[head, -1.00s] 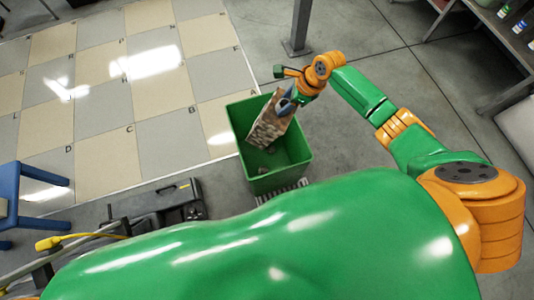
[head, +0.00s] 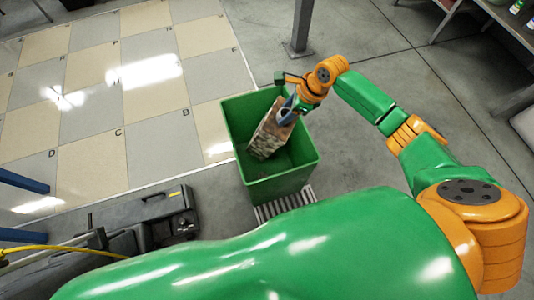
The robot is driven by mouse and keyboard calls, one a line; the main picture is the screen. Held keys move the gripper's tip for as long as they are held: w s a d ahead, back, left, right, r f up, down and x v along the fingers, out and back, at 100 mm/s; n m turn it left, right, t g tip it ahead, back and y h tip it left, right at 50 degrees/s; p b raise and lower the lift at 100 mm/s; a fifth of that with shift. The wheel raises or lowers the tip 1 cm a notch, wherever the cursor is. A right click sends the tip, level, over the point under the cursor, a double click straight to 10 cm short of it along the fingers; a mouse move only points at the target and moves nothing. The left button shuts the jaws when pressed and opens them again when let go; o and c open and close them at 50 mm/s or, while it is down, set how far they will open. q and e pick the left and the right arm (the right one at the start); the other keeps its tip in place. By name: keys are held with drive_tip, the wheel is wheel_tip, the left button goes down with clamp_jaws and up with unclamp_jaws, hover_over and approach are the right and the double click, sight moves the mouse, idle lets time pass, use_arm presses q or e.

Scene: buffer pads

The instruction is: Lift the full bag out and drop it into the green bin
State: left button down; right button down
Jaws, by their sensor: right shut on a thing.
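The brown patterned bag (head: 268,135) hangs tilted at the mouth of the green bin (head: 308,165), with its lower part inside the walls. My right gripper (head: 286,108) is shut on the top of the bag, near the bin's far right rim. Whether the bag touches the bin floor cannot be told. My left gripper is not in view.
A grey post (head: 301,28) stands behind the bin. Checkered floor tiles (head: 95,125) spread to the left. Grey floor (head: 350,150) right of the bin is clear.

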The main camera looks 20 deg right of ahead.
drive_tip(key=shift+r, duration=0.1)
drive_tip(key=shift+c, duration=1)
unclamp_jaws()
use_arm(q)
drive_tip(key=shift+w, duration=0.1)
use_arm(e)
drive_tip(key=shift+r, duration=0.1)
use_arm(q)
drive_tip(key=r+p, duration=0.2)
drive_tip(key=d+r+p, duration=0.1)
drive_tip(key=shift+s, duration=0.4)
use_arm(e)
drive_tip(key=v, duration=0.7)
